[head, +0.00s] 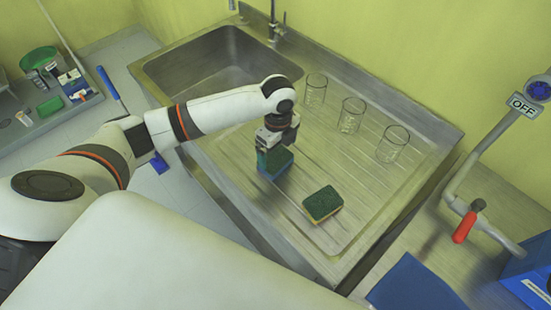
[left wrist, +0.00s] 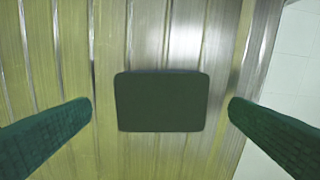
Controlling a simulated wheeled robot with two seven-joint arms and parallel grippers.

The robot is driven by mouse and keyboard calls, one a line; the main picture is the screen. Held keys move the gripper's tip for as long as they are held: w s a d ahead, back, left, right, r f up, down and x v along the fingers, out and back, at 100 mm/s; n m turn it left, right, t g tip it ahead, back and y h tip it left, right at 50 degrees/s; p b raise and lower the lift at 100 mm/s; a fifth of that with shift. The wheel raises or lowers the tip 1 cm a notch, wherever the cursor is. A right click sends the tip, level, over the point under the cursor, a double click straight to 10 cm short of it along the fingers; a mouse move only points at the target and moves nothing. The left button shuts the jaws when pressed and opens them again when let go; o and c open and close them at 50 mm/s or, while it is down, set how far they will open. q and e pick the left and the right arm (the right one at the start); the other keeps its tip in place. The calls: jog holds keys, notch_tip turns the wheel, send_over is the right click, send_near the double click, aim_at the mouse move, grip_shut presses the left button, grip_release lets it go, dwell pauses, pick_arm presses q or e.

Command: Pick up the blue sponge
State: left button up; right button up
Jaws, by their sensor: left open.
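The blue sponge (head: 272,168) has a dark green top and rests on the ribbed metal drainboard, directly below my left gripper (head: 276,146). In the left wrist view the sponge (left wrist: 161,101) shows as a dark green rounded rectangle, centred between the two fingers of the open left gripper (left wrist: 160,109). A gap shows on each side of it, and no finger appears to touch it. The gripper hides part of the sponge's top in the head view. My right gripper is not in view.
A yellow sponge with a green top (head: 322,204) lies to the right on the drainboard (head: 365,195). Three glass beakers stand behind, the nearest at the right (head: 392,145). The sink basin (head: 215,65) is at the back left. A red-handled valve (head: 465,226) is far right.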

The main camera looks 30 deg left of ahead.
aim_at(276, 158)
pick_arm(q)
jog(key=f, duration=0.2)
jog(key=f+p, duration=0.1)
jog(key=shift+a+f, duration=0.35)
jog(key=shift+f, duration=0.45)
jog(key=shift+c, duration=0.2)
jog(key=c, duration=0.8)
jog(key=shift+o, duration=0.2)
